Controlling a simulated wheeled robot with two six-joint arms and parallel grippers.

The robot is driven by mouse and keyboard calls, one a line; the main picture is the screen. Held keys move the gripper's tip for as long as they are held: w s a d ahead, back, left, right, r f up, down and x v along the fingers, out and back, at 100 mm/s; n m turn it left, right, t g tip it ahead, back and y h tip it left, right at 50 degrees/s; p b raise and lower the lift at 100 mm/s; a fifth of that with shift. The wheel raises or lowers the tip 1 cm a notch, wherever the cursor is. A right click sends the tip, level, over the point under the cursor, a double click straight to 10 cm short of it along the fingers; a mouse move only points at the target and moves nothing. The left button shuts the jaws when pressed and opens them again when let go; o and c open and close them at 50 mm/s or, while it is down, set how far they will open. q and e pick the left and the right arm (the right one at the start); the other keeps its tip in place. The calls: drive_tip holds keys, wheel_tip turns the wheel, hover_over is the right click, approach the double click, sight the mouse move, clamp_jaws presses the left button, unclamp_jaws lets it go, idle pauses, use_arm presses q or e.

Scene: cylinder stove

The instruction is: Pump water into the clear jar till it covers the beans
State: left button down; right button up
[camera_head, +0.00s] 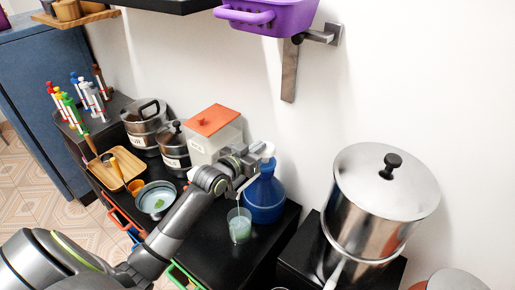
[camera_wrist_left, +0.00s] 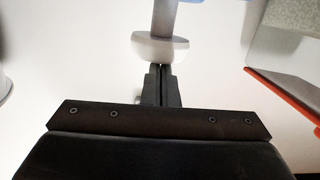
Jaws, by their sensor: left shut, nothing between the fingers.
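The blue pump bottle (camera_head: 264,197) stands on the black counter, with its white pump head (camera_head: 268,150) on top. The clear jar (camera_head: 239,226) stands in front of it, slightly left, with pale greenish contents in its lower part. I cannot make out separate beans or the water level. My left gripper (camera_head: 252,163) is shut and empty at the pump head, partly hiding the top of the bottle. In the left wrist view the shut fingertips (camera_wrist_left: 161,72) are at the white pump head (camera_wrist_left: 160,48); I cannot tell whether they touch. My right gripper is not in view.
A container with an orange lid (camera_head: 212,120) and metal pots (camera_head: 146,122) stand left of the bottle. A bowl (camera_head: 155,199) and wooden tray (camera_head: 118,167) are farther left. A large steel pot (camera_head: 373,205) stands right. A purple basket (camera_head: 270,16) hangs above.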

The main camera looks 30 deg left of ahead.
use_arm(q)
drive_tip(key=s+a+r+b, duration=0.1)
drive_tip(key=s+r, duration=0.2)
drive_tip(key=s, duration=0.7)
drive_tip(key=shift+a, duration=0.3)
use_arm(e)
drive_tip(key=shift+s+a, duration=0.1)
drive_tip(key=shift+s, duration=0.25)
use_arm(q)
drive_tip(key=shift+s, duration=0.1)
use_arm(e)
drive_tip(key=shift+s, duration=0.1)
